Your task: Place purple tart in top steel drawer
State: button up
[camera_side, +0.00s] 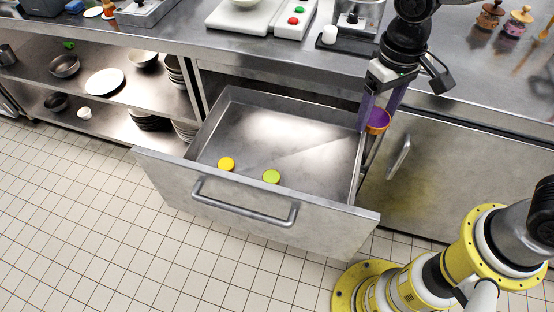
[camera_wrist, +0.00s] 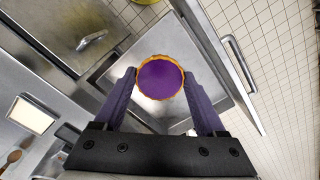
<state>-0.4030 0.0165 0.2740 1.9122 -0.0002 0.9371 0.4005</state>
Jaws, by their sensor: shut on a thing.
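The purple tart (camera_side: 378,120) has a purple top and an orange crust. My gripper (camera_side: 378,112) is shut on it, with purple fingers on both sides. In the wrist view the tart (camera_wrist: 160,78) sits between the fingertips of my gripper (camera_wrist: 160,85). The steel drawer (camera_side: 245,205) is pulled open below the counter. In the side view the tart is at the drawer's right side wall, above the rim; in the wrist view the drawer (camera_wrist: 240,65) lies beneath it.
The steel counter (camera_side: 170,40) runs behind the drawer. A closed cabinet front with a handle (camera_side: 399,157) is right of it. Open shelves with plates (camera_side: 104,82) and bowls are at left. The drawer's middle and back floor is clear.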

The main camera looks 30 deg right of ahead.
notch_tip(320, 180, down, 28)
jog(key=r, duration=0.1)
send_over(301, 188)
jog(key=f, duration=1)
jog(key=shift+s+d+f, duration=0.15)
jog(key=shift+s, duration=0.05)
jog(key=shift+w+f, duration=0.15)
jog(key=shift+f, duration=1.65)
jog(key=shift+f, duration=0.2)
jog(key=o, duration=0.8)
